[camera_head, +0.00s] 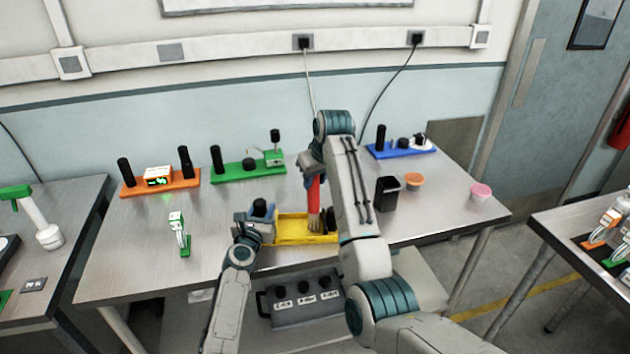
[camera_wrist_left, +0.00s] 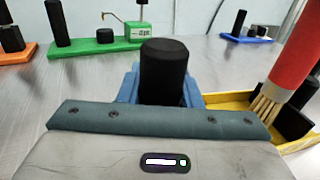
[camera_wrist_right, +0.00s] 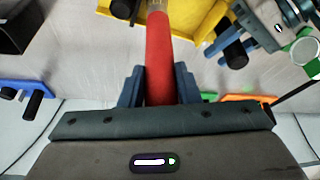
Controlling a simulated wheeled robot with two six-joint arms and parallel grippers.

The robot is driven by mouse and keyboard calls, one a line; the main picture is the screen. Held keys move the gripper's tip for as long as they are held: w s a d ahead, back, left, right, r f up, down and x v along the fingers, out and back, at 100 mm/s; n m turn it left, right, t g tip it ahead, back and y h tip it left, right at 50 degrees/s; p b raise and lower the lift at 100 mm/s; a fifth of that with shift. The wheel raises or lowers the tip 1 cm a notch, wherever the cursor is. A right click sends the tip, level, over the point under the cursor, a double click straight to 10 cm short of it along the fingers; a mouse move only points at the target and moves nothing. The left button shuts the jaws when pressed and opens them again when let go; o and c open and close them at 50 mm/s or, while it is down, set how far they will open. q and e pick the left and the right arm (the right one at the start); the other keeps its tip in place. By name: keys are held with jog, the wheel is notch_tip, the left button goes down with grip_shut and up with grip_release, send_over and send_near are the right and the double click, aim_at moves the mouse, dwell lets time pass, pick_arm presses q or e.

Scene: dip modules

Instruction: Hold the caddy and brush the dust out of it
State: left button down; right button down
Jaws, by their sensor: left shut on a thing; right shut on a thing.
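The yellow caddy (camera_head: 290,238) sits near the front edge of the middle table; its yellow rim also shows in the left wrist view (camera_wrist_left: 232,97). My left gripper (camera_head: 260,212) is shut on the black post (camera_wrist_left: 165,70) at the caddy's left end. My right gripper (camera_head: 310,165) is shut on the red handle of the brush (camera_head: 314,192). The brush is nearly upright, with its tan bristles (camera_wrist_left: 265,107) down inside the caddy. The handle also shows between the fingers in the right wrist view (camera_wrist_right: 158,65). I cannot make out dust; my right arm hides part of the caddy's right end.
Orange (camera_head: 188,185), green (camera_head: 240,176) and blue (camera_head: 400,153) modules stand along the back. A green-and-white device (camera_head: 180,232) stands left of the caddy. A black cup (camera_head: 386,194), an orange bowl (camera_head: 413,180) and a pink bowl (camera_head: 480,191) are at right. A grey box (camera_head: 300,303) is below the front edge.

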jog(key=shift+r, duration=3.25)
pick_arm(q)
jog(key=c, duration=0.9)
grip_release()
jog(key=shift+c, duration=0.2)
jog(key=v, duration=1.2)
